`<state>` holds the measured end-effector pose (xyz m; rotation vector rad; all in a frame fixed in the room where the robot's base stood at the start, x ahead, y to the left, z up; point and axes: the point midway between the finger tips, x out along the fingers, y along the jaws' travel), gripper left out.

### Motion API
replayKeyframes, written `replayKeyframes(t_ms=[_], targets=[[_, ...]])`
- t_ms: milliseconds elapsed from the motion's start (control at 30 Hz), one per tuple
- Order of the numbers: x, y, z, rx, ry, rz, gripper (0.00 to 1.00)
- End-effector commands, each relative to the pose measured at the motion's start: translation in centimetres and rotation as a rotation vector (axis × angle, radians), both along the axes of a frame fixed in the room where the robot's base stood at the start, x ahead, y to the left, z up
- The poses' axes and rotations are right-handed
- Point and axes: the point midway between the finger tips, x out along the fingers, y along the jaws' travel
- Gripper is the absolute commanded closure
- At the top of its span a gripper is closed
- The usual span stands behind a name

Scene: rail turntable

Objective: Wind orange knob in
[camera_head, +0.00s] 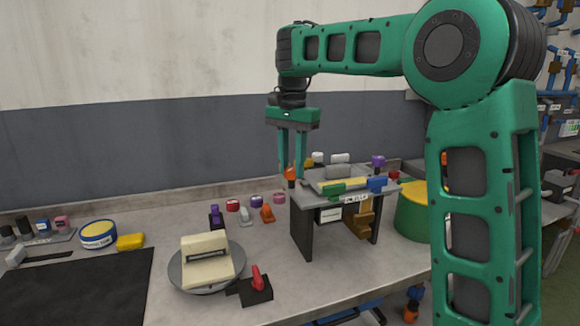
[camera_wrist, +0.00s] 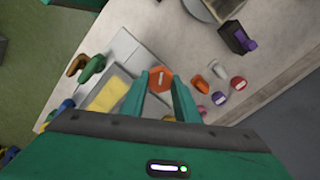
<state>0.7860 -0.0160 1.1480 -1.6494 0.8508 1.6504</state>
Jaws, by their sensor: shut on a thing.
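The orange knob (camera_wrist: 161,80) is a hexagonal piece with a pale line on its top, seen from above in the wrist view. In the head view the orange knob (camera_head: 290,173) stands at the left end of the small grey raised stand (camera_head: 302,196). My gripper (camera_head: 292,178) points straight down over it, with its two green fingers shut on the knob. In the wrist view my gripper (camera_wrist: 166,92) has one finger on each side of the knob. The fingers partly hide the knob in the head view, and its shaft is hidden.
The stand also bears a yellow-topped block (camera_wrist: 106,96), a green knob (camera_head: 333,188), a blue knob (camera_head: 377,184) and a purple knob (camera_head: 378,160). A turntable (camera_head: 180,272) with a cream block (camera_head: 207,258) and a red lever (camera_head: 258,279) are at front left. Small coloured pieces lie behind.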

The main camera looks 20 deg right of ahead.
Motion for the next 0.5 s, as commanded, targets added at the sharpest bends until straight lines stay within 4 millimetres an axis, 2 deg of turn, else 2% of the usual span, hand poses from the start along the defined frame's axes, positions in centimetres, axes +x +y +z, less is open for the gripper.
replayKeyframes(t_ms=[500], targets=[[0.23, 0.18, 0.06, 0.0, -0.007, -0.042, 0.94]])
